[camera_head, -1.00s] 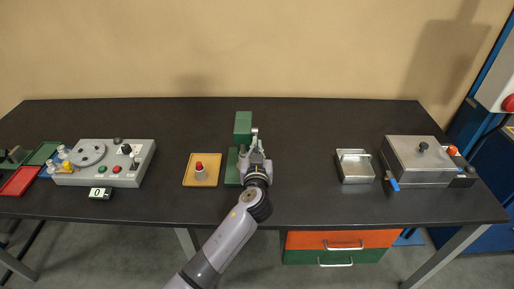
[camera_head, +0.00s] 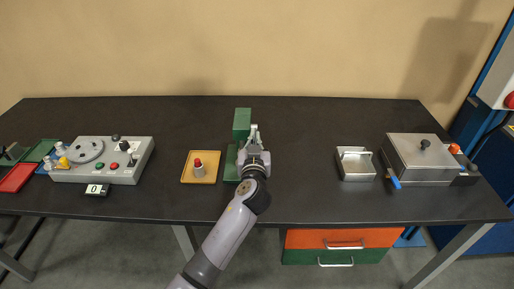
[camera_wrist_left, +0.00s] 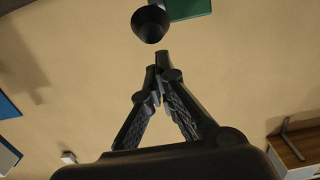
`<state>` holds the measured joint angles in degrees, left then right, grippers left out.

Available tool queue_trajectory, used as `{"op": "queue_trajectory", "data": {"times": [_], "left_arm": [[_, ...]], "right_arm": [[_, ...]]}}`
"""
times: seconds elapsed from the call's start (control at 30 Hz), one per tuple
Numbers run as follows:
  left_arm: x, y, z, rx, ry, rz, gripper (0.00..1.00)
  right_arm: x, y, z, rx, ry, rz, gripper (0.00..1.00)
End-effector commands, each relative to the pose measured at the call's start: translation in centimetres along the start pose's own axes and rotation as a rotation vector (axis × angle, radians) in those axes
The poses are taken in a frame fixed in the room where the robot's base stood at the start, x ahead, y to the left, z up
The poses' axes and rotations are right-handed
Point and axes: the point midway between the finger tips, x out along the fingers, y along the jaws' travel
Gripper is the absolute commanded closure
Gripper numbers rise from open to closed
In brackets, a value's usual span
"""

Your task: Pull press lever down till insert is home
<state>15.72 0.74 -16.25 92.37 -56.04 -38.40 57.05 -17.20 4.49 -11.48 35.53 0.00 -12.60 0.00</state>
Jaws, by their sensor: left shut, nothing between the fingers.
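The green press (camera_head: 242,124) stands near the middle of the table, its lower part (camera_head: 231,163) partly hidden behind my left gripper (camera_head: 253,130). In the left wrist view, a black round knob (camera_wrist_left: 150,25), likely the lever's end, sits just beyond the fingertips, with part of the green press (camera_wrist_left: 190,8) beside it. My left gripper (camera_wrist_left: 162,60) is shut and empty, its fingertips close to the knob with no grip on it. The lever's arm and the insert cannot be made out. My right gripper is not in view.
Left of the press, a yellow tray (camera_head: 187,179) holds a red-topped grey piece (camera_head: 198,168). A grey control box (camera_head: 130,172) stands further left. A small metal box (camera_head: 356,166) and a larger lidded metal box (camera_head: 418,155) stand right. Table between press and small box is clear.

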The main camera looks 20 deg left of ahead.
Motion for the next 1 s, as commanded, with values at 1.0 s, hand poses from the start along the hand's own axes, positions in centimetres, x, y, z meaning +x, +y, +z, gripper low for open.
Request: {"op": "queue_trajectory", "data": {"times": [1.0], "left_arm": [[-11.8,-3.8,3.6,0.03,-0.186,-0.029,1.0]], "right_arm": [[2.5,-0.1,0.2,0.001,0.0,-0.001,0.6]]}}
